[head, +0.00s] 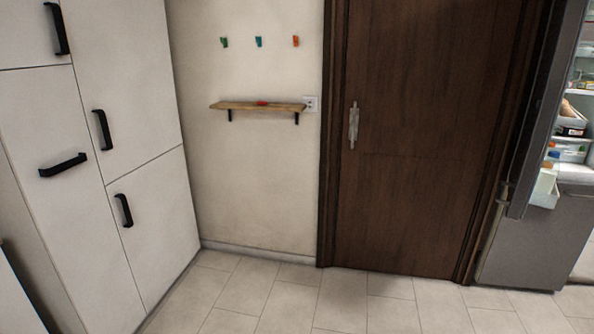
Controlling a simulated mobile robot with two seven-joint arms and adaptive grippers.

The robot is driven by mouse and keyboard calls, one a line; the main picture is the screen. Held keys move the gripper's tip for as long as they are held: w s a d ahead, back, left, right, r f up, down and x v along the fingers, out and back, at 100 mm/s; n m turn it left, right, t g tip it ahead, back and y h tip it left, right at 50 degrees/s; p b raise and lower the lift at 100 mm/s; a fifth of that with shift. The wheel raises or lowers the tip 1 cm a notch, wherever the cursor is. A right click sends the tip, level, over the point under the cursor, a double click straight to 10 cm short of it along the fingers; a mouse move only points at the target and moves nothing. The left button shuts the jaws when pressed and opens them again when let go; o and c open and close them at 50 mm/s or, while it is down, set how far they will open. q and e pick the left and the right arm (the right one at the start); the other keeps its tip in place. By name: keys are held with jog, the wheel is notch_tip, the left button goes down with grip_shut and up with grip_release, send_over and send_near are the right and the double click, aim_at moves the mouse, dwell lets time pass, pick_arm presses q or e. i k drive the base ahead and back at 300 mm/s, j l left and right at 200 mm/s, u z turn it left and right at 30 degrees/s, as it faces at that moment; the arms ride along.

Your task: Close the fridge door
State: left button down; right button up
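The fridge (530,245) stands at the right edge of the head view and is cut off by the frame. Its lower front is grey metal. Above that, a tall dark panel seen nearly edge-on, which looks like the fridge door (552,100), stands open. To its right, lit shelves (580,146) with food packages and white containers show. The far side of the fridge is out of frame. Neither of my grippers is in view.
A closed dark wooden room door (420,130) is left of the fridge. A small wall shelf (255,106) and several coloured hooks (259,42) are on the wall. White cabinets (130,140) with black handles stand at left. The tiled floor (300,300) is clear.

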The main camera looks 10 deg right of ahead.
aim_at(567, 17)
jog(key=i+j, duration=0.1)
jog(key=i, duration=1.4)
jog(key=i+z, duration=0.1)
jog(key=z, duration=0.35)
jog(key=i+z, duration=0.15)
jog(key=z, duration=0.35)
jog(key=i+z, duration=0.15)
jog(key=z, duration=1.2)
